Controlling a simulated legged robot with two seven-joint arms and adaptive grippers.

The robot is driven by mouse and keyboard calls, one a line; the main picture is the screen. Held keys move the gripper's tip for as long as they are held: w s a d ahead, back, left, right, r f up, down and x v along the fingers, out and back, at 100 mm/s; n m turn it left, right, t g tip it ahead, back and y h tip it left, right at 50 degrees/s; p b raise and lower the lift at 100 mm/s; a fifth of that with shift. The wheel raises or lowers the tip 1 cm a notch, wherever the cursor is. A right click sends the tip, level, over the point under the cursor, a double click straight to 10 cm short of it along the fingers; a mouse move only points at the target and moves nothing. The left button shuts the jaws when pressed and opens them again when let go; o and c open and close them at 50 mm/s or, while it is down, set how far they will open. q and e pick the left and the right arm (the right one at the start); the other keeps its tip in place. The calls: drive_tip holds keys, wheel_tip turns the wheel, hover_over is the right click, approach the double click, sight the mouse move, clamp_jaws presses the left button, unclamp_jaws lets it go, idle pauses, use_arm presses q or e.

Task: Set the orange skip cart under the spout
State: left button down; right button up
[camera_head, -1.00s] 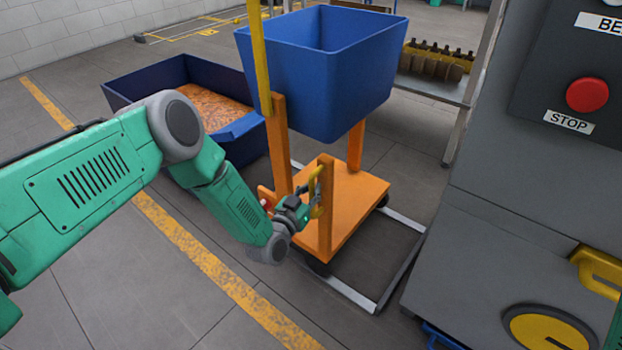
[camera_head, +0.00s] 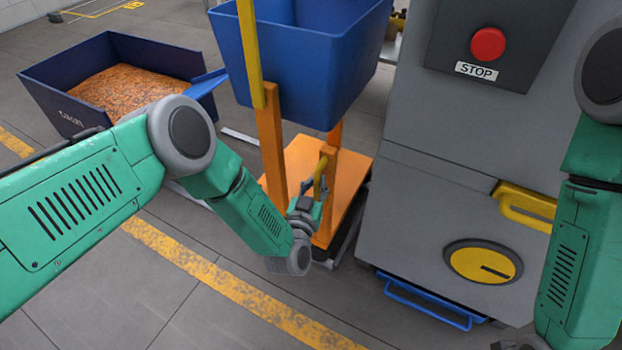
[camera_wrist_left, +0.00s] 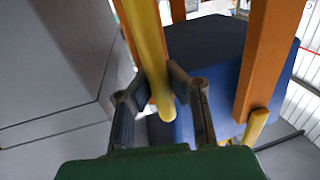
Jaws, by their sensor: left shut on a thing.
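The orange skip cart (camera_head: 302,158) stands upright on the floor, with a blue bin (camera_head: 305,75) held high on its orange posts. A yellow handle (camera_head: 320,176) is on its near post. My left gripper (camera_head: 318,192) is shut on this handle. In the left wrist view, the fingers (camera_wrist_left: 158,85) close around the yellow handle (camera_wrist_left: 150,45), with the blue bin (camera_wrist_left: 210,60) behind. My right arm comes down at the right edge, and its gripper (camera_head: 520,343) is cut off at the bottom edge. I cannot make out a spout for certain.
A grey machine (camera_head: 440,185) with a red STOP button (camera_head: 488,44) and yellow handle stands close to the cart's right. A blue bar (camera_head: 430,303) sticks out at its foot. A dark blue container (camera_head: 60,97) of orange chips is at left. The front floor is clear.

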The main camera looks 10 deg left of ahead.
use_arm(q)
drive_tip(key=shift+s+a+f, duration=0.1)
drive_tip(key=shift+s+f, duration=0.25)
drive_tip(key=shift+s, duration=0.05)
drive_tip(key=shift+d, duration=0.3)
drive_tip(key=c, duration=2)
unclamp_jaws()
drive_tip(key=shift+d+r, duration=0.1)
drive_tip(key=shift+d, duration=0.05)
drive_tip(key=o, duration=0.5)
drive_tip(key=shift+s+r, duration=0.1)
drive_tip(key=shift+a, duration=0.25)
drive_tip(key=s, duration=0.4)
drive_tip(key=s+a, duration=0.1)
drive_tip(key=s, duration=0.6)
drive_tip(key=shift+s+a, duration=0.35)
use_arm(e)
drive_tip(key=shift+s+d+r, duration=0.1)
drive_tip(key=shift+s, duration=0.05)
